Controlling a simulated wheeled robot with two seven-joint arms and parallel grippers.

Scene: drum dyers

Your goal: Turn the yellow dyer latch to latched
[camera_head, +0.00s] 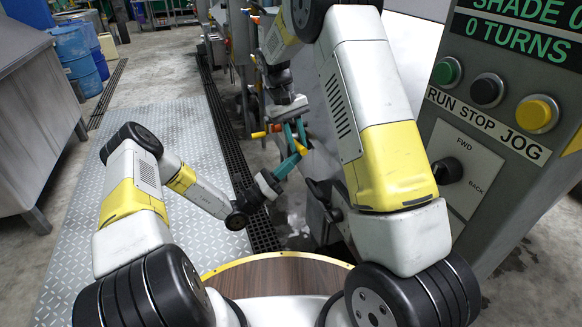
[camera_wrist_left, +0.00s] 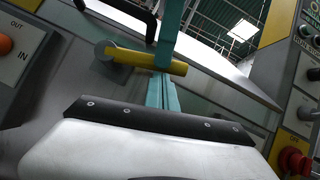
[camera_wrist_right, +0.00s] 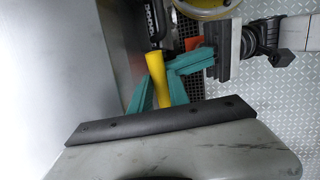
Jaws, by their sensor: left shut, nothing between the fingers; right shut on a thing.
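The yellow latch handle (camera_wrist_left: 150,60) is a short bar on a round grey pivot on the dyer's metal front. In the left wrist view it lies nearly level, tilted slightly. It also shows in the right wrist view (camera_wrist_right: 155,72) and small in the head view (camera_head: 299,147). My right gripper (camera_wrist_right: 157,93) is shut on this handle, with teal fingers on both sides of it. The latch's markings are not readable.
A control panel with green, black and yellow buttons (camera_head: 540,113) stands at the right. An orange button (camera_wrist_left: 6,44) and a red knob (camera_wrist_left: 295,162) flank the latch. Blue drums (camera_head: 75,50) and a steel cabinet (camera_head: 35,100) are at the left.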

